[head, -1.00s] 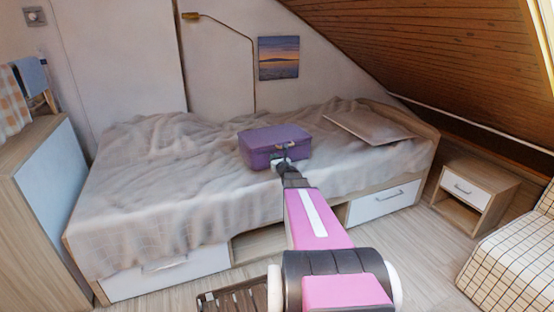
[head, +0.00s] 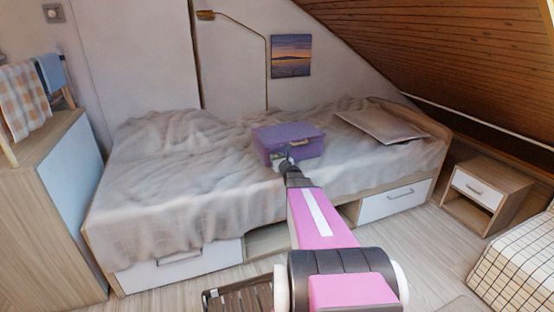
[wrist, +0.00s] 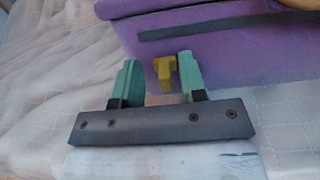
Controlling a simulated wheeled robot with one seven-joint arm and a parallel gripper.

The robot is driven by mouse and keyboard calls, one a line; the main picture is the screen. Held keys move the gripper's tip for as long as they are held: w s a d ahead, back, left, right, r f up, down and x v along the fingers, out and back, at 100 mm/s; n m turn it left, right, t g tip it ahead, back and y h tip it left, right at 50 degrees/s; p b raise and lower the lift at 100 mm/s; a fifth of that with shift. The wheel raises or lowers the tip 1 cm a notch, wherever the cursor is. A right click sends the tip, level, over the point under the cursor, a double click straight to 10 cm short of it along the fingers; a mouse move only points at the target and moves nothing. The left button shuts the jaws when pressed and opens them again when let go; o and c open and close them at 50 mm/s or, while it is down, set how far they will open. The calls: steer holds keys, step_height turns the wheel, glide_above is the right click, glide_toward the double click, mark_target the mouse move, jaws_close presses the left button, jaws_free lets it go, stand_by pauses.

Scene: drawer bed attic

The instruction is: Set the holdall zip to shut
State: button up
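The purple holdall (head: 305,150) lies on the bed, and its front side fills the upper right of the wrist view (wrist: 235,65). A dark strip (wrist: 215,24) runs along that side. A small yellow tab (wrist: 165,73), apparently the zip pull, sticks out below the strip's left end. My gripper (wrist: 157,76) is open, its two green fingers apart. The tab lies between them in the picture, closer to the right finger; I cannot tell whether they touch. In the head view my gripper (head: 282,163) is at the holdall's front, left of its handle (head: 299,142).
The rumpled bed cover (head: 180,170) surrounds the holdall and lies close to my gripper. A flat pillow (head: 382,126) is to the right. A bedside unit (head: 485,195) stands right of the bed, under the sloped wooden ceiling. A slatted brown object (head: 240,298) is on the floor in front.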

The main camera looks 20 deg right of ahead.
steer(key=s+d, duration=0.1)
steer(key=s, duration=0.9)
steer(key=shift+s, duration=0.4)
steer(key=s+a+f+n+g+y, duration=0.2)
steer(key=s+a+n+g+y, duration=0.25)
steer(key=a+n, duration=0.6)
steer(key=s+a+f+n+g+y, duration=0.1)
steer(key=s+a+n+g+y, duration=0.3)
steer(key=a+n, duration=0.65)
steer(key=s+f+n+g+h, duration=0.4)
steer(key=s+n+g+h, duration=0.5)
steer(key=s+n, duration=0.5)
steer(key=shift+a+f+h, duration=0.2)
steer(key=shift+a+h, duration=0.05)
steer(key=shift+h, duration=0.3)
